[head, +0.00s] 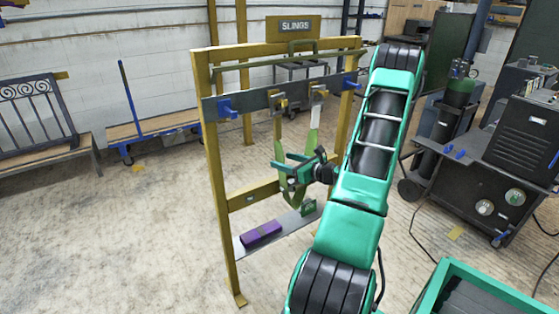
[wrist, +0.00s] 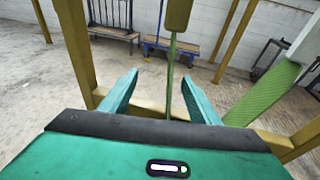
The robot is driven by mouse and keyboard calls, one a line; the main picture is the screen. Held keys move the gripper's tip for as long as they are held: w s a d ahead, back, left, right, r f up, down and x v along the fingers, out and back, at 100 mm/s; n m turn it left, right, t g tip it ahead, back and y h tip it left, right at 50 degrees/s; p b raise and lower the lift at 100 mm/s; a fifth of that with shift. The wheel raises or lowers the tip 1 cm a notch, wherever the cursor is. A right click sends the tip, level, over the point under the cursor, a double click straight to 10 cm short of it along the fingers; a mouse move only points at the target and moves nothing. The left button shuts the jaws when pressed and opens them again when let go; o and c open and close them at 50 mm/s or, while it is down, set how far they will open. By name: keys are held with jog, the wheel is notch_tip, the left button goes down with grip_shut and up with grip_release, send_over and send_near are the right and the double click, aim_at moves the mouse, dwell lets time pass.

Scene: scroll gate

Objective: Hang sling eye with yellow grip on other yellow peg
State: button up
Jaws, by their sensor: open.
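The yellow-framed rack (head: 212,180) carries a dark crossbar with two yellowish pegs, a left one (head: 277,103) and a right one (head: 317,92). A green sling (head: 313,136) hangs below them in a loop, with one broad side under the right peg. In the wrist view, the sling's broad green band (wrist: 262,96) is at the right. A yellow-olive grip (wrist: 178,15) tops a narrow green strap (wrist: 171,75). My gripper (head: 284,163) is open in front of the rack. In the wrist view, the strap shows between the fingers (wrist: 158,92); I cannot tell whether it touches them. The grip's attachment above is out of view.
Blue pegs flank the crossbar at left (head: 228,107) and right (head: 350,82). A low shelf (head: 280,231) holds a purple bundle (head: 261,234). A bench (head: 40,140) and blue-wheeled cart (head: 150,128) stand left. A dark machine cart (head: 485,180) stands right.

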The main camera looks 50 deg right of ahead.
jog(key=s+a, duration=0.1)
jog(key=s, duration=0.5)
jog(key=shift+s+a, duration=0.2)
jog(key=shift+a, duration=0.1)
dwell(1.5)
jog(key=s+a+n+g+y, duration=0.1)
jog(key=a+n+g+y, duration=0.65)
jog(key=a+n, duration=1.1)
jog(key=s+a+r+n+g+h, duration=0.2)
jog(key=s+r+n+g+h, duration=0.1)
jog(key=s, duration=0.6)
jog(key=s+a+r+n+g+h, duration=0.3)
jog(key=s+r+n+g, duration=0.2)
jog(key=s+r+n, duration=0.3)
jog(key=shift+s+r+h, duration=0.35)
jog(key=shift+s+r, duration=0.2)
jog(key=shift+s, duration=0.55)
jog(key=shift+n, duration=0.25)
